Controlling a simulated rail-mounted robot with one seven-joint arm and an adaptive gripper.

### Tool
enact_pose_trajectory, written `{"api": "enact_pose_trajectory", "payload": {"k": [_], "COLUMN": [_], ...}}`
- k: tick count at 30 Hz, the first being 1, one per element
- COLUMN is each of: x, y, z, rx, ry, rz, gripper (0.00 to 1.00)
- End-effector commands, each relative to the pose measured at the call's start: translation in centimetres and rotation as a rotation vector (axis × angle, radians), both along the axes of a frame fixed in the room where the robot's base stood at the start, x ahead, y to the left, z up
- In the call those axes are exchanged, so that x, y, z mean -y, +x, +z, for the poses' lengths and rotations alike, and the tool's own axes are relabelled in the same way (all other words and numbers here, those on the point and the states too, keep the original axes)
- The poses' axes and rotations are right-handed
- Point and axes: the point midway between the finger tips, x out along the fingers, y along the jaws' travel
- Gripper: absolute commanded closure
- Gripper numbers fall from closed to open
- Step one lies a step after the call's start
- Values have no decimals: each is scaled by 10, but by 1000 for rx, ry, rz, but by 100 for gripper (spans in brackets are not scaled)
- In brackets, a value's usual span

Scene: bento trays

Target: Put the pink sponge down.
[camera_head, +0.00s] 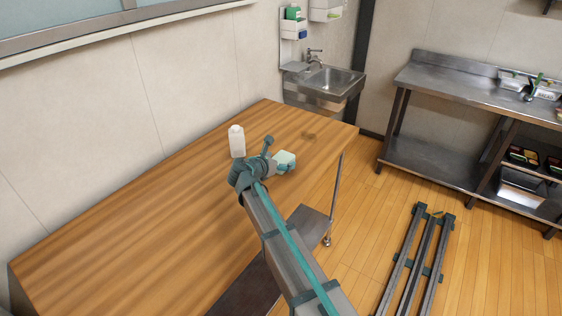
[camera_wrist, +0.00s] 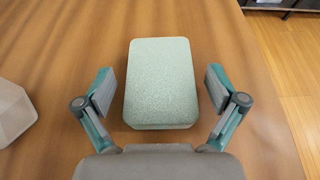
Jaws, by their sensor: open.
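A pale mint-green sponge (camera_head: 287,158) lies near the right edge of the wooden table (camera_head: 130,220); I see no pink sponge. In the wrist view the sponge (camera_wrist: 160,80) is a rounded block lying flat on the wood. My gripper (camera_head: 276,155) is open over the table. In the wrist view its two fingers stand on either side of the sponge, with a visible gap on both sides, and my gripper (camera_wrist: 160,90) is not touching it. The underside of the sponge is hidden.
A white bottle (camera_head: 237,142) stands upright left of my gripper; part of it (camera_wrist: 12,112) shows at the wrist view's left edge. The table's left part is clear. A sink (camera_head: 325,82) and steel counter (camera_head: 460,90) stand beyond.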

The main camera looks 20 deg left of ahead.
Motion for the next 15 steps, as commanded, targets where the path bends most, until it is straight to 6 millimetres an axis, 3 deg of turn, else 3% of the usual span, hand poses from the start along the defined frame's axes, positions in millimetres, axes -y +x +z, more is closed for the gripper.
{"api": "enact_pose_trajectory", "payload": {"k": [15], "x": [-20], "y": [-83], "z": [34], "rx": [1], "ry": [1], "rz": [3], "gripper": [5]}}
